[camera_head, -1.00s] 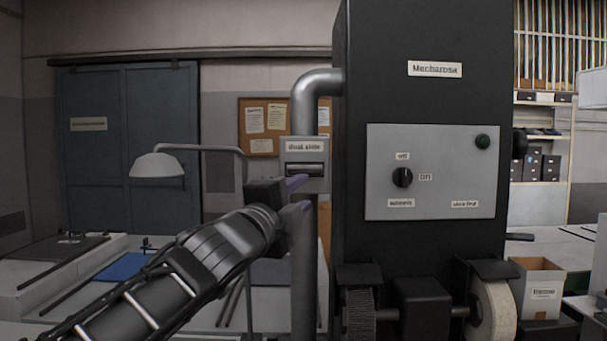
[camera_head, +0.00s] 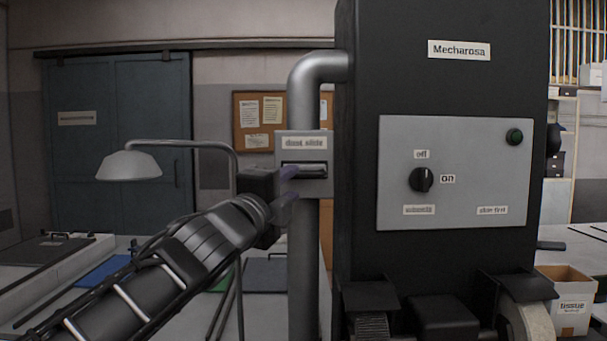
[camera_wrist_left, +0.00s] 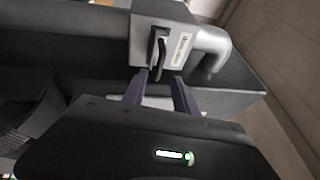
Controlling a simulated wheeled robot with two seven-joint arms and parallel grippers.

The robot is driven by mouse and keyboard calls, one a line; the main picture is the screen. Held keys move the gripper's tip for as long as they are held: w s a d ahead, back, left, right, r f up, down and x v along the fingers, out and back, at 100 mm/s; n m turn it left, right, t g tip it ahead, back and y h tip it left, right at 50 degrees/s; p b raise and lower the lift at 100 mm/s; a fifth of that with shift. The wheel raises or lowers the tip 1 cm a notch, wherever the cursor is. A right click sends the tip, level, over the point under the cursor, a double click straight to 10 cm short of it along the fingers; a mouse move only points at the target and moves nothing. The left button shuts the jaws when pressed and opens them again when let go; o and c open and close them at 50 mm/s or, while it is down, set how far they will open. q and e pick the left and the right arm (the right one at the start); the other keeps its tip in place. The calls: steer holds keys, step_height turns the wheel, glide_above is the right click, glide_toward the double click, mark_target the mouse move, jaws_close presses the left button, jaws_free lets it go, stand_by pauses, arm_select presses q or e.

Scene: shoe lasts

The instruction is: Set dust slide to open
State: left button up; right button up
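The dust slide is a grey box (camera_head: 303,145) with a label on the vertical pipe beside the black machine. Its dark handle (camera_head: 306,171) sits in a slot under the label. In the left wrist view the handle (camera_wrist_left: 158,50) is a black tab standing out from the grey housing. My left gripper (camera_head: 291,184) is open, its purplish fingers apart at the front of the slide box. In the wrist view the fingers lie to either side of the handle's near end; I cannot tell whether they touch it. My right gripper is not in view.
The black machine (camera_head: 440,85) stands just right of the pipe (camera_head: 303,245), with a grey control panel (camera_head: 455,205) and wheels below. A grey lamp (camera_head: 129,165) arches behind my left arm. A tissue box (camera_head: 571,317) stands at the lower right.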

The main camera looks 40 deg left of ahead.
mark_target(303, 176)
arm_select(q)
steer(key=p+x, duration=0.1)
steer(key=x, duration=0.7)
steer(key=shift+a, duration=0.1)
jaws_close()
stand_by(1.4)
